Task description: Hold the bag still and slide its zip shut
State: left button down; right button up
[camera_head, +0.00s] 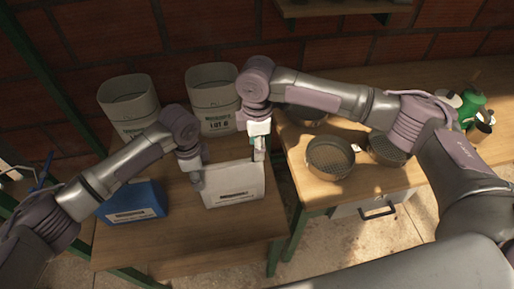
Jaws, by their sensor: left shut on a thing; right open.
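The white bag (234,188) stands on the wooden table, with a dark printed label low on its front. My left gripper (197,182) is shut on the bag's upper left edge. My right gripper (259,152) is open and points down at the bag's top right end. A dark line runs along the bag's top near it. The zip and its slider are too small to make out, and I cannot tell whether the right fingers touch the bag.
Two pale bins, one on the left (128,100) and one in the middle (212,90), stand behind. Round sieves (330,160) sit on the right-hand bench. The table front (190,240) is clear.

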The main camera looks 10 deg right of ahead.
pick_arm(q)
jog(key=shift+s+f, duration=0.1)
pick_arm(e)
notch_tip(320, 180, up, 10)
dwell(0.4)
pick_arm(q)
jog(key=c, duration=0.5)
grip_release()
jog(key=shift+o, duration=1.1)
